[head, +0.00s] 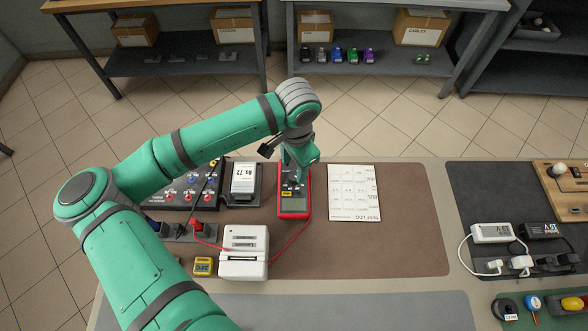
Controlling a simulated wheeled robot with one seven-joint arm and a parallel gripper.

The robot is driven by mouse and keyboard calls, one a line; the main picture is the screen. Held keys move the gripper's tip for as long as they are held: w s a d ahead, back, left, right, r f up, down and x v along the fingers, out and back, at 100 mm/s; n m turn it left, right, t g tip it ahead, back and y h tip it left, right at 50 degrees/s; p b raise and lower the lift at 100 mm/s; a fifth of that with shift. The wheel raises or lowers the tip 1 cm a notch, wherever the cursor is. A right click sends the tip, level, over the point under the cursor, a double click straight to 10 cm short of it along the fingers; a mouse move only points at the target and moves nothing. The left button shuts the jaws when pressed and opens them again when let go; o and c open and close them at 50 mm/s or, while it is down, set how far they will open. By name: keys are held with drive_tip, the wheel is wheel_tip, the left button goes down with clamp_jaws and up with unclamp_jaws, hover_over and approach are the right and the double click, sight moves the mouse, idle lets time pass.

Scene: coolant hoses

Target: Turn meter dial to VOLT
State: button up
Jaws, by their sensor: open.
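The meter (294,209) is a red-edged handheld instrument lying on the brown mat, with a dark face and a small yellow display strip. My gripper (291,183) is above the meter's upper part, pointing down, and hides much of it. The jaws are open, but the fingertips are small and partly hidden. I cannot see the dial or its setting clearly, nor whether the fingers touch it. A red lead (292,242) runs from the meter's lower end toward the white device.
A paper test sheet (353,192) lies right of the meter. A white boxy device (244,252) and a small yellow unit (203,266) stand in front-left. A black panel with knobs (180,195) is behind my arm. The brown mat (400,240) is clear at right.

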sight(294, 175)
wheel_tip(294, 175, down, 2)
drive_tip(key=shift+s+a+f, duration=0.1)
drive_tip(key=shift+a+f, duration=0.05)
drive_tip(key=shift+d+f, duration=0.25)
drive_tip(key=shift+f, duration=0.35)
drive_tip(key=shift+s, duration=0.1)
drive_tip(key=shift+a, duration=0.1)
drive_tip(key=c, duration=1.1)
